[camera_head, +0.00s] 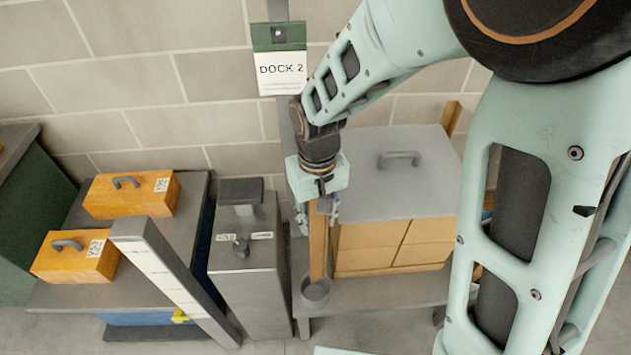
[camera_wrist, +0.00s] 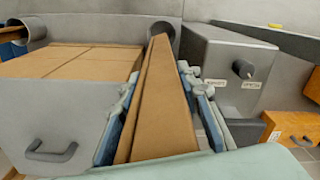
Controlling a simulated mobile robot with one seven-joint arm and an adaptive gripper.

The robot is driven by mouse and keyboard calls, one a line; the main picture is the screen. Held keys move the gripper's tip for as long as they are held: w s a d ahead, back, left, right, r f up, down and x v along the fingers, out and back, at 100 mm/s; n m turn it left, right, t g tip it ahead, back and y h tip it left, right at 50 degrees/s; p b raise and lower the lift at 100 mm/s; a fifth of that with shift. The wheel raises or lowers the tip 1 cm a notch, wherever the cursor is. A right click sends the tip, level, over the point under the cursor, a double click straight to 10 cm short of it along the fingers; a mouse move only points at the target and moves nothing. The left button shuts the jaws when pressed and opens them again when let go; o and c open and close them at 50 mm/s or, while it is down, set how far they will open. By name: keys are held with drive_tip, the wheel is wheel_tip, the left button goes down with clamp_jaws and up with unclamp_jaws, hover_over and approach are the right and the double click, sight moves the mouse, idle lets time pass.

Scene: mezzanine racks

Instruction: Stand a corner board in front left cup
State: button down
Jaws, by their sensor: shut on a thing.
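My gripper (camera_head: 319,212) is shut on a brown corner board (camera_head: 318,248), which hangs close to upright below it. In the wrist view the same board (camera_wrist: 160,100) runs away between the two fingers (camera_wrist: 160,115). Its lower end is at the mouth of the grey front left cup (camera_head: 315,294). This cup also shows at the far end of the board in the wrist view (camera_wrist: 164,26). I cannot tell how deep the end sits inside. The cup stands at the front left corner of a platform with a stack of cartons (camera_head: 395,243) under a grey handled cover (camera_head: 398,180).
Another board (camera_head: 451,117) stands at the stack's back right corner. A grey cabinet (camera_head: 248,280) stands close left of the cup. Orange handled boxes (camera_head: 132,195) sit farther left, with a leaning grey post (camera_head: 170,275). A Dock 2 sign (camera_head: 281,70) hangs behind.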

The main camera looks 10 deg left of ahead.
drive_tip(key=shift+s+a+r, duration=0.2)
drive_tip(key=shift+s+a, duration=0.05)
drive_tip(key=shift+a, duration=0.15)
drive_tip(key=shift+a+f+n, duration=0.1)
drive_tip(key=shift+f+n, duration=0.2)
wheel_tip(320, 180, down, 14)
drive_tip(key=b, duration=1.1)
drive_tip(key=shift+r, duration=0.2)
drive_tip(key=shift+s, duration=0.1)
drive_tip(key=c, duration=1.3)
unclamp_jaws()
